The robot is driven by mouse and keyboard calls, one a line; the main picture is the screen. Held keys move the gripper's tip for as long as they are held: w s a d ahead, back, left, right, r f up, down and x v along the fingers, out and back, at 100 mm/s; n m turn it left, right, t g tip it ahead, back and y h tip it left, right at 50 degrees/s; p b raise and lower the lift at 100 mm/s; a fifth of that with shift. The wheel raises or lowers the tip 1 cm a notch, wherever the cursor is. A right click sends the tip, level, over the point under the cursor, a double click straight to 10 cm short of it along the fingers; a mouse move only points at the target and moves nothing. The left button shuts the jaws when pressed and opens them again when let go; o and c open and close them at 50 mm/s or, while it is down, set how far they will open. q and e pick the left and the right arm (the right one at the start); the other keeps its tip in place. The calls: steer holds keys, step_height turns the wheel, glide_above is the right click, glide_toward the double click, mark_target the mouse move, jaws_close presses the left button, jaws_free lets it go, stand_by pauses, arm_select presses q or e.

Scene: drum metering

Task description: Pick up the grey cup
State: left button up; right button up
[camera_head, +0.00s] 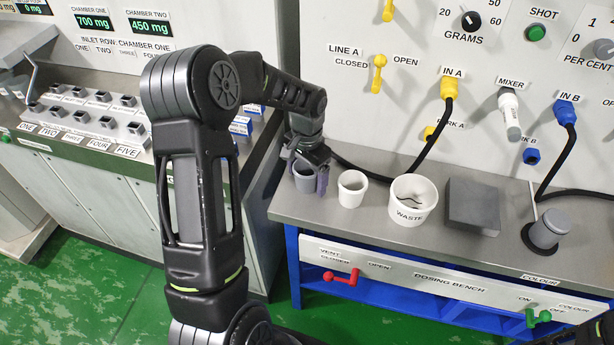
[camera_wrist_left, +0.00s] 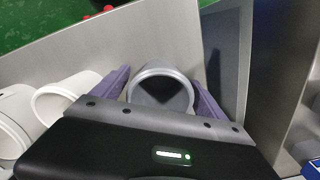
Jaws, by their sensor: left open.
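The grey cup (camera_head: 304,178) stands upright on the grey bench top (camera_head: 430,239) near its left end. My left gripper (camera_head: 314,172) is lowered at the cup from above. In the left wrist view the grey cup (camera_wrist_left: 162,90) sits between the two purple fingers of my left gripper (camera_wrist_left: 160,95), one on each side of it. The fingers are open; I cannot tell whether either touches the wall. The cup's near side is hidden behind the gripper body in the left wrist view. My right gripper is not clearly visible.
A white cup (camera_head: 351,190) stands just right of the grey cup. Farther right are a white WASTE tub (camera_head: 408,213), a grey block (camera_head: 473,206) and a grey cylinder (camera_head: 547,230). A hose (camera_head: 380,178) runs behind them. The bench's left edge is close to the grey cup.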

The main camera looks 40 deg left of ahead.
arm_select(q)
steer(key=c, duration=1.4)
steer(key=shift+c, duration=0.2)
step_height(320, 180, up, 10)
steer(key=b, duration=0.1)
stand_by(0.7)
